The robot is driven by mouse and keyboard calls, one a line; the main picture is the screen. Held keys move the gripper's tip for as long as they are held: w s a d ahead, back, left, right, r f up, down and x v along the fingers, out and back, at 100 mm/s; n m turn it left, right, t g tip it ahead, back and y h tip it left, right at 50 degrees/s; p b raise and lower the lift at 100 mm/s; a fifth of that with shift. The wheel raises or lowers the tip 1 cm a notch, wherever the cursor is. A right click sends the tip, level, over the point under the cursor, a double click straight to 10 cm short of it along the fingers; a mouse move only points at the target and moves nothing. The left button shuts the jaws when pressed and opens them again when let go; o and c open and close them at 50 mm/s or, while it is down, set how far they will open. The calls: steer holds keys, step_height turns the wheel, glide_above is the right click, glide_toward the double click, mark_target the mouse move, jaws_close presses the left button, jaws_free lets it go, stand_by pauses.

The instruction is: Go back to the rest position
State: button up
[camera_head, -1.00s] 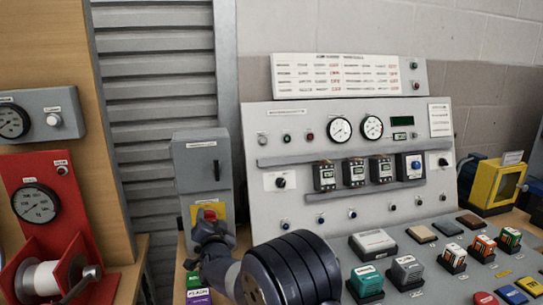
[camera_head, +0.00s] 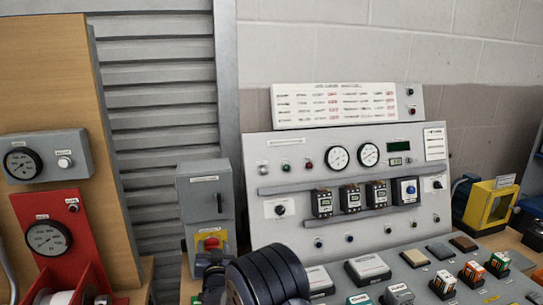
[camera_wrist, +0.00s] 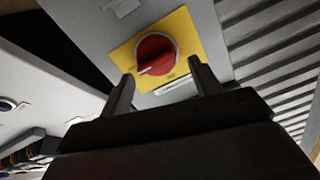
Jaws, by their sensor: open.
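My gripper (camera_wrist: 158,92) shows in the wrist view with its two fingers spread apart and nothing between them. Beyond the fingers is a red rotary switch (camera_wrist: 156,53) on a yellow plate (camera_wrist: 185,36), on the front of a grey box. The gap between fingertips and switch cannot be judged exactly. In the head view the grey switch box (camera_head: 206,205) stands left of the test panel, and its red switch (camera_head: 211,243) shows above my dark arm. The gripper's fingers cannot be made out in the head view.
The sloped test panel (camera_head: 290,160) with gauges stands to the right of the box. Several small blocks and modules lie on the bench before it. A red winding unit (camera_head: 48,238) stands at left, and a yellow-framed device (camera_head: 488,205) at far right.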

steer(key=shift+a+r+n+p, duration=0.1)
steer(key=shift+r+n+p, duration=0.15)
steer(key=shift+n+p, duration=0.9)
steer(key=shift+f+p, duration=0.25)
steer(key=shift+p, duration=0.8)
steer(key=shift+r, duration=0.1)
